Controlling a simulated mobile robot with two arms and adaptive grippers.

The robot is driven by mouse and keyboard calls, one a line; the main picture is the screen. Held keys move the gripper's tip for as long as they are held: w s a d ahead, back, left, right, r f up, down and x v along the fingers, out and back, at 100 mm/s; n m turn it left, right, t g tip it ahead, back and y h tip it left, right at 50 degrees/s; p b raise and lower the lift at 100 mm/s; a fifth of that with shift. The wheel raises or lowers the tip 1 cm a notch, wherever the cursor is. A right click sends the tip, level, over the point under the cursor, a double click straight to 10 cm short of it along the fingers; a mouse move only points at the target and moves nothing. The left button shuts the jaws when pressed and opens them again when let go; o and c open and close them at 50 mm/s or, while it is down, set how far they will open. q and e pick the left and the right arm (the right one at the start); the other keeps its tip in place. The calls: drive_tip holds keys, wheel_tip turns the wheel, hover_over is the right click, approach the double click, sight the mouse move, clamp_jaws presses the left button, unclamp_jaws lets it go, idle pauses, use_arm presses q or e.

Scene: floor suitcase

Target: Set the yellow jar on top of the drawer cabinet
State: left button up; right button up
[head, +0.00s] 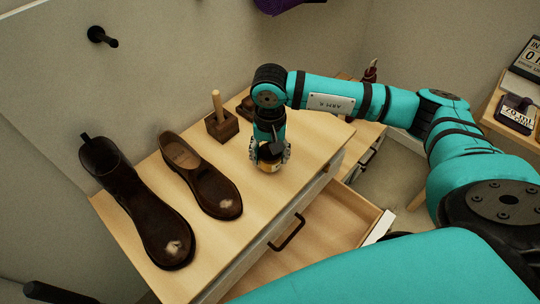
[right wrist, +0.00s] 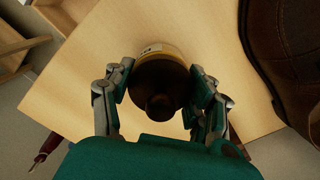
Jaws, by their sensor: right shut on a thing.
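The yellow jar (head: 269,167) has a dark lid and a yellowish body and is between the fingers of my right gripper (head: 270,155). In the right wrist view the jar (right wrist: 162,52) sits between both finger pads, lid toward the camera, and my right gripper (right wrist: 160,98) is shut on it. The jar is over the light wood top of the drawer cabinet (head: 250,205), near its front edge. I cannot tell whether its base touches the top. My left gripper is not in view.
A tall brown boot (head: 140,210) and a low brown shoe (head: 205,182) stand on the cabinet top to the left. A dark block with a wooden peg (head: 221,124) is behind. A drawer (head: 335,222) is pulled open at the front. A black hook (head: 102,37) is on the wall.

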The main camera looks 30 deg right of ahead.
drive_tip(key=shift+f, duration=0.9)
drive_tip(key=shift+f, duration=0.2)
drive_tip(key=o, duration=1.6)
drive_tip(key=shift+r, duration=0.1)
drive_tip(key=shift+r+p, duration=0.25)
drive_tip(key=shift+p, duration=0.05)
wheel_tip(320, 180, up, 12)
drive_tip(key=shift+f+b, duration=0.15)
drive_tip(key=shift+b, duration=0.95)
